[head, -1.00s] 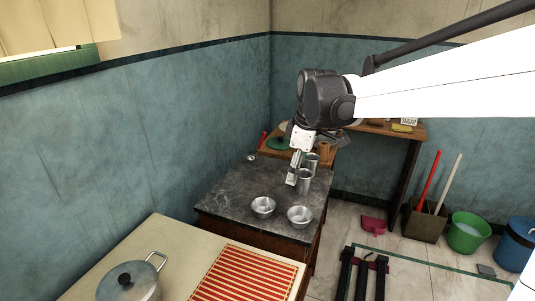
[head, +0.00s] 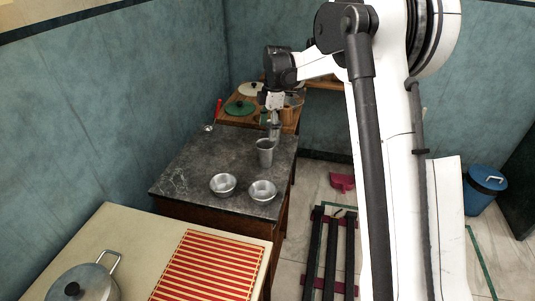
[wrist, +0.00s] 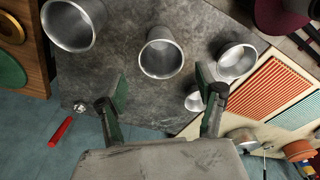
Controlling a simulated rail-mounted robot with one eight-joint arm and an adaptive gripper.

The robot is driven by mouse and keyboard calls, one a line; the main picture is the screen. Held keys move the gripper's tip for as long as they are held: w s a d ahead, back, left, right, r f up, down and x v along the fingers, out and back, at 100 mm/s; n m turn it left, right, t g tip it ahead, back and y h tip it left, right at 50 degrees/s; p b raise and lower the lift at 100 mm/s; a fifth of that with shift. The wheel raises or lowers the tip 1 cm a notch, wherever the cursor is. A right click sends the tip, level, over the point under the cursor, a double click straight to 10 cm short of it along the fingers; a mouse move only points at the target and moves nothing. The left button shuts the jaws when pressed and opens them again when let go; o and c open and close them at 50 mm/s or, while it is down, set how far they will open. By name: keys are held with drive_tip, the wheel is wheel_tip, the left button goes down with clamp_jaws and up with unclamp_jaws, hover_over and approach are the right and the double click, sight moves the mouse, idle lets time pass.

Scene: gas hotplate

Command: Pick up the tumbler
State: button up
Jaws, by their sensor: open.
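Two grey metal tumblers stand upright on the dark stone-topped table. The front tumbler (head: 265,153) is plain in the head view. The rear tumbler (head: 274,131) is partly hidden by my gripper (head: 274,116). In the wrist view, one tumbler (wrist: 161,56) lies ahead of the fingers, near the middle, with its open mouth showing. The other tumbler (wrist: 72,25) is at the upper left, cut by the frame edge. My gripper (wrist: 166,100) is open, with its green-padded fingers wide apart and nothing between them. The fingers look apart from both tumblers.
Two metal bowls (head: 223,185) (head: 262,192) stand near the table's front edge. A pot (head: 85,283) and a red striped mat (head: 212,267) are on the cream counter. The table's left part is clear.

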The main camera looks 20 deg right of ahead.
sight(265, 155)
drive_tip(key=f, duration=0.4)
drive_tip(key=a+f, duration=0.1)
drive_tip(key=f, duration=0.3)
drive_tip(key=f+b, duration=0.1)
drive_tip(key=f, duration=0.3)
drive_tip(key=shift+s+a+f, duration=0.1)
drive_tip(key=shift+s+a, duration=0.05)
drive_tip(key=shift+c, duration=0.3)
drive_tip(key=c, duration=1.2)
